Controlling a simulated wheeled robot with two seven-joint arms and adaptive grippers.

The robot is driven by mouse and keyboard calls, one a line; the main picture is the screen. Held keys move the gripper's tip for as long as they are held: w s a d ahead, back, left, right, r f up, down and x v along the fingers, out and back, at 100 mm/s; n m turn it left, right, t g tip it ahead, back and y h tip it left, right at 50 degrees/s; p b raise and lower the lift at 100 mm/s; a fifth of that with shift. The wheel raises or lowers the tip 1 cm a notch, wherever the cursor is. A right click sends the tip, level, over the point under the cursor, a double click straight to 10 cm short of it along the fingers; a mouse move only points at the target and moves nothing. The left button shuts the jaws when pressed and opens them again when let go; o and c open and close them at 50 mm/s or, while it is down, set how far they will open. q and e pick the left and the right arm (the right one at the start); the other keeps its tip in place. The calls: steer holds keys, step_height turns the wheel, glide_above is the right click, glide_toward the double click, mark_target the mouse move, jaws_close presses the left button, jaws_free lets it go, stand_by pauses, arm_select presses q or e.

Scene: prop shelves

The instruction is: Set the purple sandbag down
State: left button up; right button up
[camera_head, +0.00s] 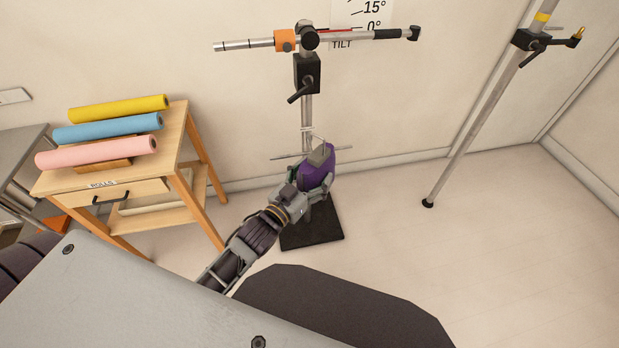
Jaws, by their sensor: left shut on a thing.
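The purple sandbag (319,172) is partly hidden behind my left gripper (313,180). My left gripper is shut on it and holds it against or just in front of the lower part of the stand's pole. A black square base plate (313,232) lies on the floor below, at the foot of the stand (307,106). I cannot tell whether the sandbag touches the pole. My right gripper is not in view.
A wooden table (187,150) with yellow, blue and pink rolls stands at the left. A thin horizontal rod (284,157) crosses the pole near the sandbag. A slanted metal pole (480,112) stands at the right.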

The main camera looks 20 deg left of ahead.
arm_select(q)
steer(key=d+r+m+g+h, duration=0.3)
steer(key=d+r+h, duration=0.3)
steer(key=d+r, duration=0.3)
steer(key=shift+s+r+m+h, duration=0.3)
steer(key=shift+r+m, duration=0.6)
steer(key=shift+r, duration=1.3)
steer(key=shift+g, duration=0.3)
